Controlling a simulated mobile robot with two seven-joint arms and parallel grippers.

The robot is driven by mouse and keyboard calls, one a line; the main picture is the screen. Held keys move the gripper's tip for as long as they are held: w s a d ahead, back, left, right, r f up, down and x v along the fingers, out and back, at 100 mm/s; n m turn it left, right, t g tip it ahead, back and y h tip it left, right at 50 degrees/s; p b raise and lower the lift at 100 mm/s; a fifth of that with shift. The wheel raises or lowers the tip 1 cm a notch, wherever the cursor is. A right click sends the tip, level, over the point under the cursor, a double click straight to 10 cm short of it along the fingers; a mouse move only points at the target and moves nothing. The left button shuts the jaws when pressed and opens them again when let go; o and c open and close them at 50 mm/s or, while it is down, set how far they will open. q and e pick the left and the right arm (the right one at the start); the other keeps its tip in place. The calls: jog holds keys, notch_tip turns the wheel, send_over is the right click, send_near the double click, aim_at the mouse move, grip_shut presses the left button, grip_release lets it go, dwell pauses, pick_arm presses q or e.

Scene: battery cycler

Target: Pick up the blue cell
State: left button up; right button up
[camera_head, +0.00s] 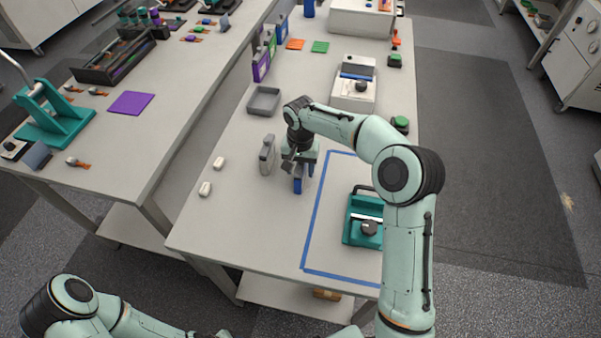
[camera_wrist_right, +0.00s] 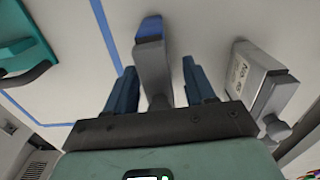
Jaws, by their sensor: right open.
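The blue cell (camera_head: 298,184) stands on the white table just left of the blue tape outline. My right gripper (camera_head: 304,170) is above it and partly hides it. In the right wrist view the cell (camera_wrist_right: 151,50) shows a blue end and a grey body between the two dark blue fingers of my right gripper (camera_wrist_right: 160,88). The fingers are open, with a gap visible on each side of the cell. My left arm enters at the bottom left of the head view; its gripper does not show.
A teal device (camera_head: 352,232) sits inside the tape. A grey tray (camera_head: 264,101) lies behind. Two small white pieces lie left. The table front is clear.

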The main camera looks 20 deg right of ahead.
jog(key=shift+r, duration=0.1)
grip_shut()
